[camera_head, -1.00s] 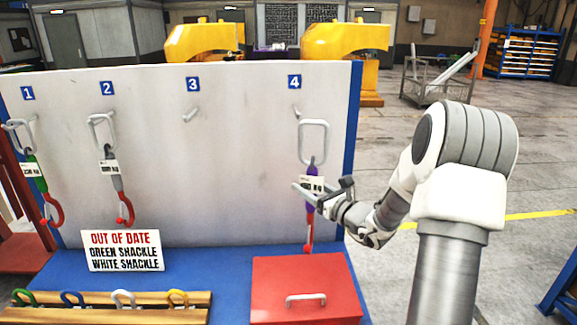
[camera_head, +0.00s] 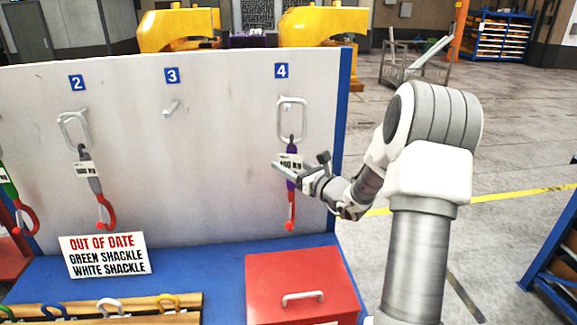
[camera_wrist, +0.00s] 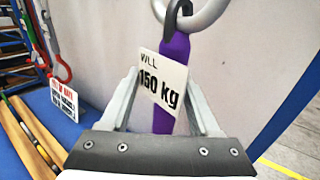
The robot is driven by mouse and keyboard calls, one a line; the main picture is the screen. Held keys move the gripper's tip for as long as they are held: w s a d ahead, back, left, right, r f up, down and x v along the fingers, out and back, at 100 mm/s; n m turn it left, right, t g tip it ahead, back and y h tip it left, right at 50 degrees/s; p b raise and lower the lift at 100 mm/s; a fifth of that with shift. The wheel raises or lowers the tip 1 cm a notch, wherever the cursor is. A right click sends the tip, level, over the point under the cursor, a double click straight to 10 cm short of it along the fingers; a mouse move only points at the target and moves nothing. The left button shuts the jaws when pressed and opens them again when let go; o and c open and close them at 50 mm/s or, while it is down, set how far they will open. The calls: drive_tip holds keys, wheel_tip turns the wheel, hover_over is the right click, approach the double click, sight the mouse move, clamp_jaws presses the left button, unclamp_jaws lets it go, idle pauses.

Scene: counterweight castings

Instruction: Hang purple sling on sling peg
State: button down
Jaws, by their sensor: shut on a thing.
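The purple sling (camera_head: 292,162) hangs upright in front of the board under number 4. It has a pale oblong ring on top (camera_head: 292,119), a white tag and a red hook at the bottom. Sling peg 4 (camera_head: 280,96) is by the ring's upper left; I cannot tell whether the ring is around it. My gripper (camera_head: 283,168) comes from the right and is shut on the purple strap just below the ring. In the wrist view the strap (camera_wrist: 172,75) runs between my fingers (camera_wrist: 160,105), with a tag reading 150 kg partly in front.
Peg 3 (camera_head: 171,107) is bare. A grey sling (camera_head: 92,178) hangs at peg 2 and a green one (camera_head: 7,185) at the far left. Below stand an out-of-date sign (camera_head: 105,255), a red box (camera_head: 302,285) and a shackle rack (camera_head: 150,308).

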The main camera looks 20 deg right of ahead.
drive_tip(key=w+d+f, duration=0.2)
drive_tip(key=w+d, duration=0.1)
drive_tip(key=w, duration=0.7)
drive_tip(key=shift+w+f, duration=0.35)
idle(1.1)
drive_tip(key=shift+b, duration=0.3)
idle(0.4)
drive_tip(key=shift+c, duration=0.2)
unclamp_jaws()
drive_tip(key=shift+f, duration=0.1)
drive_tip(key=b+v, duration=0.3)
drive_tip(key=v, duration=1.4)
drive_tip(key=shift+s+d, duration=0.2)
